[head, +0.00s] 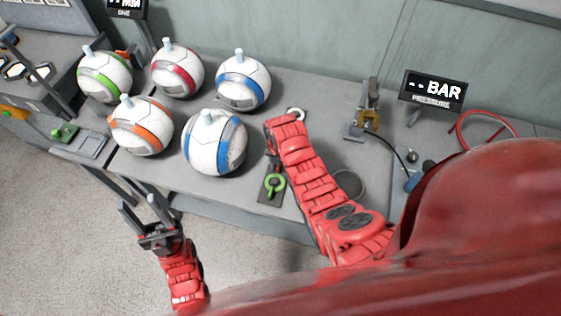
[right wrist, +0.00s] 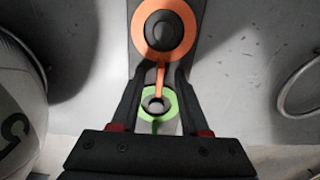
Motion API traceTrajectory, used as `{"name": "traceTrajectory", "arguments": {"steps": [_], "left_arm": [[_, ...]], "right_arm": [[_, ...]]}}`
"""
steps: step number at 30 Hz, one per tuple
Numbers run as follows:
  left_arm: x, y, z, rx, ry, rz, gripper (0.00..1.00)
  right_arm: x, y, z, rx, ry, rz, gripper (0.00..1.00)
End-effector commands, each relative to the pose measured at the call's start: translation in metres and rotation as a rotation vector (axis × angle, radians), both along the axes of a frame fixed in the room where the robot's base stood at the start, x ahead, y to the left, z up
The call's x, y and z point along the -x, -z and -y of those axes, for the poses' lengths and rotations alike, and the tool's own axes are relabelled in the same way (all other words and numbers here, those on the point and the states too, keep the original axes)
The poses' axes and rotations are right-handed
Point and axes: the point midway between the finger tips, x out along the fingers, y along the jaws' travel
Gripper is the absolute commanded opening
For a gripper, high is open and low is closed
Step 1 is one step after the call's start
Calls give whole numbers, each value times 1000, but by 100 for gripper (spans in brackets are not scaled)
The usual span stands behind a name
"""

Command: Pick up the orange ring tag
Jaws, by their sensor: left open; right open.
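The orange ring tag (right wrist: 141,32) shows in the right wrist view, a flat orange ring around a dark round peg, with a narrow orange tail toward the camera. In the head view it is hidden by my right arm and gripper. My right gripper (right wrist: 163,72) is open and empty, its two dark fingers on either side of the tail, just short of the ring. A green ring (right wrist: 174,104) lies around a second peg, between the fingers in the wrist view; it also shows in the head view (head: 276,194). My left gripper (head: 139,203) is open and empty, off the bench's front edge.
Several white balls with coloured bands stand left, the nearest being a blue-banded ball (head: 217,145). A grey hoop (head: 362,184) lies right of the rings. A brass fitting (head: 369,119), a pressure sign (head: 434,91) and a red hose (head: 486,114) are at the back right.

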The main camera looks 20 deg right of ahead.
Motion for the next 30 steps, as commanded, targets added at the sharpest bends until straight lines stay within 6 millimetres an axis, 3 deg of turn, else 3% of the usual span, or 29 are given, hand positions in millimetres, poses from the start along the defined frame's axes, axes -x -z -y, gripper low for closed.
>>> {"name": "traceTrajectory", "arguments": {"steps": [3, 10, 30], "left_arm": [[0, 0, 0, 0, 0, 0, 50], [0, 0, 0, 0, 0, 0, 50], [0, 4, 0, 0, 0, 0, 50]], "right_arm": [[0, 0, 0, -1, 0, 1, 41], [-1, 0, 0, 0, 0, 1, 0], [-2, -4, 0, -1, 1, 6, 0]]}}
